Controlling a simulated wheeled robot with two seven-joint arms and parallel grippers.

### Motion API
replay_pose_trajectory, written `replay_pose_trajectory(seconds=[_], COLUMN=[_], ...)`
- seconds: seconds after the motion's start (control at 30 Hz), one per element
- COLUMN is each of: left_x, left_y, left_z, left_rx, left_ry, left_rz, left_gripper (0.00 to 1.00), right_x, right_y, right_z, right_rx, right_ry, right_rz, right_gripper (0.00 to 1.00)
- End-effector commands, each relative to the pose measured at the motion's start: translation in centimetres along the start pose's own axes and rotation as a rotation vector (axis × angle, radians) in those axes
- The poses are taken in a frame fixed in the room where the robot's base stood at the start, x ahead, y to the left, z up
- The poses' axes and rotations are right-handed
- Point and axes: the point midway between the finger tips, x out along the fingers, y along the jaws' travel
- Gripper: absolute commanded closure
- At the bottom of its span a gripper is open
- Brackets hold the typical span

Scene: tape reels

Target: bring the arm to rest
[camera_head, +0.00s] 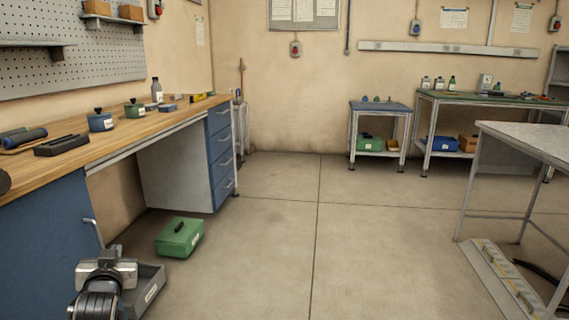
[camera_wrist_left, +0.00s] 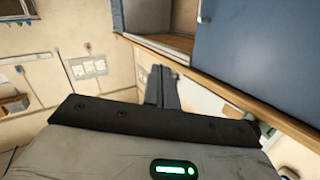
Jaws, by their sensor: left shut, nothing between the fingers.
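My left gripper (camera_head: 110,256) shows at the lower left of the head view, at the end of my dark arm, low in front of the blue bench cabinet. In the left wrist view its fingers (camera_wrist_left: 162,86) are together with nothing between them. The gripper is apart from the bench top and holds nothing. My right arm and gripper are not in view.
A wooden workbench (camera_head: 60,142) with pots and tools runs along the left. A green box (camera_head: 180,237) and a grey bin (camera_head: 149,289) stand on the floor near my left gripper. A metal table (camera_head: 530,139) stands right. The middle floor is clear.

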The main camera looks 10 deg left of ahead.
Motion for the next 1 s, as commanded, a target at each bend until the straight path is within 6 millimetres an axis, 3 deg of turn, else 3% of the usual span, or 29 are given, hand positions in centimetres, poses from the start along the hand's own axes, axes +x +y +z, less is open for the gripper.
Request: replay_pose_trajectory(seconds=[0.03,0.2,0.33,0.5,0.73,0.8,1.0], left_x=[-2.1,-11.0,-18.7,-28.0,-38.4,-37.4,-37.5], left_y=[2.0,9.3,13.9,17.7,20.5,21.4,22.6], left_z=[1.9,7.5,10.8,13.3,14.1,14.8,13.8], left_rx=[0.027,0.063,0.050,0.006,-0.073,-0.100,-0.177], left_ry=[-0.026,-0.131,-0.230,-0.350,-0.493,-0.425,-0.301], left_rz=[0.061,0.304,0.489,0.682,0.882,0.890,0.932], left_gripper=[1.00,1.00,1.00,1.00,1.00,1.00,1.00], right_x=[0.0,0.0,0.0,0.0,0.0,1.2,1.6], right_y=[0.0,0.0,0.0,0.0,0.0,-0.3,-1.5], right_z=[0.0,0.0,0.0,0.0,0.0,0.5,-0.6], right_rx=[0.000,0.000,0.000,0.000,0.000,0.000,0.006], right_ry=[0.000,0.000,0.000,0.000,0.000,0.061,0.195], right_rz=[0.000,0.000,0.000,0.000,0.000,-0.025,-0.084], right_gripper=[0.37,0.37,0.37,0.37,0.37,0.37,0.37])
